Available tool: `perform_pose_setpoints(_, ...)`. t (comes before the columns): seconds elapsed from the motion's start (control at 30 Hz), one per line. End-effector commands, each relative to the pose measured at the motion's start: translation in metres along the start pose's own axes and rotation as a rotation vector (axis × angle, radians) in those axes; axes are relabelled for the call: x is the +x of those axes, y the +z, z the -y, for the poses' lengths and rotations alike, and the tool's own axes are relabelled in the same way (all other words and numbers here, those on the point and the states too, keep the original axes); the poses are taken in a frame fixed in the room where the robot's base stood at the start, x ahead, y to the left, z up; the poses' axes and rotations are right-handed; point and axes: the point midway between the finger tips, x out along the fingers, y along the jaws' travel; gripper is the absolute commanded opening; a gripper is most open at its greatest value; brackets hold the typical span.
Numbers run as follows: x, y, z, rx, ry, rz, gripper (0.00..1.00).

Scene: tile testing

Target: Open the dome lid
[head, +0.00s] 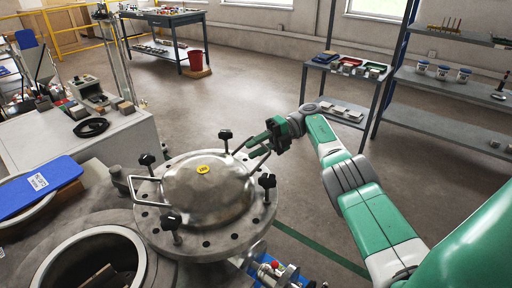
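The dome lid (212,193) is a grey metal dome with a yellow label, seated on a round bolted flange (221,240) in the head view. It looks closed. A bent metal handle (131,190) sticks out on its left side, and another handle shows at its upper right. Several clamp bolts with black knobs (267,181) stand upright around the rim. My gripper (251,146), green and dark, is at the upper right handle. Its fingers overlap the handle in the picture; whether they touch or grip it cannot be told.
A white bench (65,138) with tools stands at the left. Shelves (440,80) and a small cart (347,112) stand at the back right. The floor behind the lid is clear.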

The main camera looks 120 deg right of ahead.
Motion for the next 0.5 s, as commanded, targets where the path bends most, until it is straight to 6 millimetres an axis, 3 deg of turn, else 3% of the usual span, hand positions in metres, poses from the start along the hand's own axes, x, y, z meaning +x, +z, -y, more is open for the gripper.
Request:
perform_pose_setpoints(0.27,-0.001,0.0,-0.003,-0.003,0.001,0.0,0.31)
perform_pose_setpoints(0.37,-0.004,0.0,-0.015,-0.004,0.001,0.0,0.31)
perform_pose_setpoints(0.47,-0.009,0.0,-0.042,-0.004,0.0,0.0,0.31)
perform_pose_setpoints(0.5,-0.011,-0.003,-0.048,-0.002,0.001,-0.001,0.36)
